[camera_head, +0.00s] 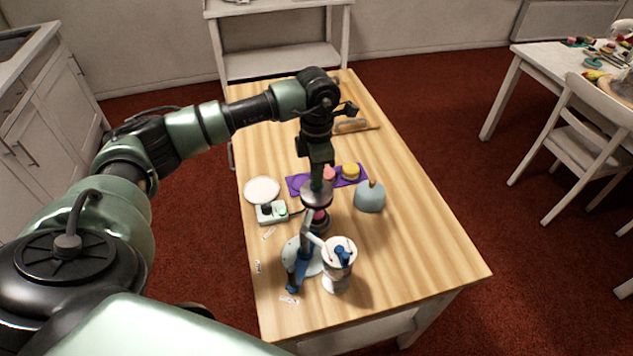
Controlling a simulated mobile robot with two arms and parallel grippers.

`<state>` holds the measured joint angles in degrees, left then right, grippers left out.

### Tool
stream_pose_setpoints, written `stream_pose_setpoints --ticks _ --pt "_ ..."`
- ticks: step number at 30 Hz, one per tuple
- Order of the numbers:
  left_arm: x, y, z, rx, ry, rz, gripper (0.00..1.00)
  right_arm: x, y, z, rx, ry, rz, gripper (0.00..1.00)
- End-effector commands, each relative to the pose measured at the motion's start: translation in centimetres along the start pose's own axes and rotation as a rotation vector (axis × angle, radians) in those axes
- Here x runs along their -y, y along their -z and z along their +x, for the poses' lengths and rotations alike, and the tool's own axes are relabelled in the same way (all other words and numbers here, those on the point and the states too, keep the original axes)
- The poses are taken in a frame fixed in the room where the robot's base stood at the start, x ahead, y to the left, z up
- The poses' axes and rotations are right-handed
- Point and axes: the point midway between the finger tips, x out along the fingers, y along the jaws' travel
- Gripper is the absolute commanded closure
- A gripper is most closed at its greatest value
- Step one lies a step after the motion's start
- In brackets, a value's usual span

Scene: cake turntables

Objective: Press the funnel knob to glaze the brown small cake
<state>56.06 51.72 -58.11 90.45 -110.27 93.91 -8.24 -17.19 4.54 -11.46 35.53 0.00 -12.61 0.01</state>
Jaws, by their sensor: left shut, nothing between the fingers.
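My left gripper (318,178) points down over the table, at the top of the metal funnel (318,198), and hides the knob. From this view I cannot tell if it touches the knob. The gripper is shut with nothing held. The funnel sits on a stand with a blue and white arm (301,262). Below the funnel is a small round cake on a dark turntable (320,226); the funnel mostly covers it, so its colour is unclear. My right gripper is not in view.
A purple mat (300,184) holds a pink cake (329,173) and a yellow cake (351,171). A grey-blue dome (369,197), white plate (262,190), button box (271,213) and white pot (339,258) stand nearby. The table's right side is clear.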

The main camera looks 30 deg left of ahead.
Motion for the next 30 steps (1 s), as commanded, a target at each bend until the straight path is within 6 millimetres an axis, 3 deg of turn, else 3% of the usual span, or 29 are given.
stream_pose_setpoints --ticks 15,30 --pt "0.0 0.0 0.0 -0.001 0.001 0.0 1.0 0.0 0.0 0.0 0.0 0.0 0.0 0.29" --pt "0.0 0.0 -3.9 0.0 0.0 0.001 1.0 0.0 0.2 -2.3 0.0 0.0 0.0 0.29"
